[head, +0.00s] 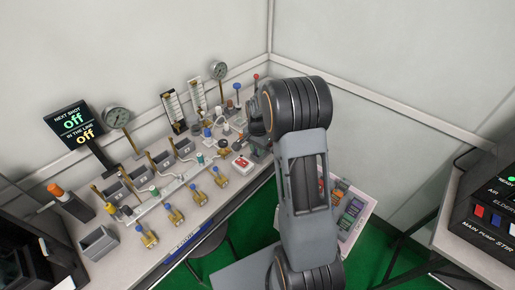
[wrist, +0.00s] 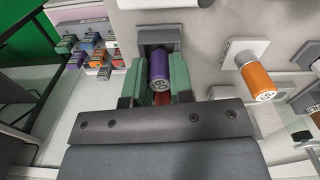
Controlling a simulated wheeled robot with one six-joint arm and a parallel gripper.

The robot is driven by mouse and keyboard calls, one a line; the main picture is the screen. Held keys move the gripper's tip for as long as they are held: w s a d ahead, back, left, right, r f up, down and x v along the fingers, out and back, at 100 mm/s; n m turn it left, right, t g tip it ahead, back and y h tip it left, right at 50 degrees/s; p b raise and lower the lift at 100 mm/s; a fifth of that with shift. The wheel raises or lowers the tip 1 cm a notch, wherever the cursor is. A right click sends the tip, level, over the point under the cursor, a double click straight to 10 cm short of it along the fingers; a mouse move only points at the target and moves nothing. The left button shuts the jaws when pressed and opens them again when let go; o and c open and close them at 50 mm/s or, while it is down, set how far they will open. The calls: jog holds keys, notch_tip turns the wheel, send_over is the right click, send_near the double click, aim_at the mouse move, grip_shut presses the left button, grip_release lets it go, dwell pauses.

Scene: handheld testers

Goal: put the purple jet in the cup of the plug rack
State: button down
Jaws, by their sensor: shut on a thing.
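The purple jet (wrist: 158,68) is a short cylinder with a pale marking on its end, seen in the wrist view. My gripper (wrist: 156,82) has green fingers, one on each side of it, and is shut on it. Just beyond the jet is a grey square block (wrist: 160,36) with a dark recess; I cannot tell whether the jet is inside it, touching it or in front of it. A reddish part shows below the jet between the fingers. In the head view my arm hides the gripper and the jet. I cannot tell which part is the plug rack's cup.
Several coloured blocks (wrist: 90,50) sit on a pale panel at left. The head view shows a crowded bench (head: 215,200) with gauges, brass valves and a black sign (head: 75,122).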

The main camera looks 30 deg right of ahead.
jog(key=shift+f, duration=0.2)
jog(key=c, duration=1)
grip_release()
notch_tip(320, 180, up, 12)
jog(key=s+a+r+n+t, duration=0.1)
jog(key=s+a+n, duration=0.4)
jog(key=s, duration=0.4)
jog(key=s+a+r+n+t, duration=0.2)
jog(key=s+a+n, duration=0.3)
jog(key=s, duration=0.5)
jog(key=shift+s+a+r+n+p, duration=0.25)
jog(key=shift+s+n+p, duration=0.1)
jog(key=shift+n, duration=0.65)
